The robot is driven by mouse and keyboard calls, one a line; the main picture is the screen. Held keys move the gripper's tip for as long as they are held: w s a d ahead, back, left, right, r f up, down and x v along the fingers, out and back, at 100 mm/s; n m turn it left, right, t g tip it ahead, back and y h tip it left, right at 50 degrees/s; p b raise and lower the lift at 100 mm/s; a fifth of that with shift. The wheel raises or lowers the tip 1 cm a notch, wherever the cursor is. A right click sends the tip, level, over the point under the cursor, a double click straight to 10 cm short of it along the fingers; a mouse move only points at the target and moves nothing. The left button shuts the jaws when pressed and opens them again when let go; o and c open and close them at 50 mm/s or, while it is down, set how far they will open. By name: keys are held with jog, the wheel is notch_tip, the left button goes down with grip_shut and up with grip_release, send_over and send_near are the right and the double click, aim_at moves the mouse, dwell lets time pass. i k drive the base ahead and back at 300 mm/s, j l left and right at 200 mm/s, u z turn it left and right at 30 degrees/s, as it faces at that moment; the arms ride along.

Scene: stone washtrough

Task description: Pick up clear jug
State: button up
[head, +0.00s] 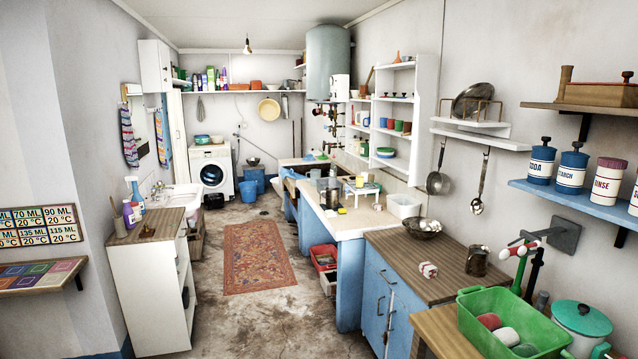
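A small see-through or brownish vessel (478,261) stands upright on the wooden counter top at the right. It looks like the clear jug, but it is too small to be sure. A greyish, partly see-through container (333,198) stands farther back on the stone washtrough top and could also be a jug. My gripper is not in view.
The wooden counter (425,275) also holds a dark bowl (422,230) of pale items and a striped bundle (428,270). A green basin (510,325) and a lidded teal pot (580,325) stand nearer. The floor around the patterned rug (257,255) is mostly clear.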

aim_at(315, 174)
jog(key=i+j+u, duration=0.35)
jog(key=i, duration=0.6)
jog(key=i+u, duration=0.3)
jog(key=i, duration=4.2)
jog(key=i+z, duration=0.2)
jog(key=i, duration=0.25)
jog(key=i+j+z, duration=0.2)
jog(key=i, duration=0.25)
jog(key=i+j+z, duration=0.15)
jog(key=i, duration=0.3)
jog(key=i+j+z, duration=0.2)
jog(key=i, duration=0.2)
jog(key=i+j+z, duration=0.65)
jog(key=i+j, duration=0.1)
jog(key=j, duration=0.05)
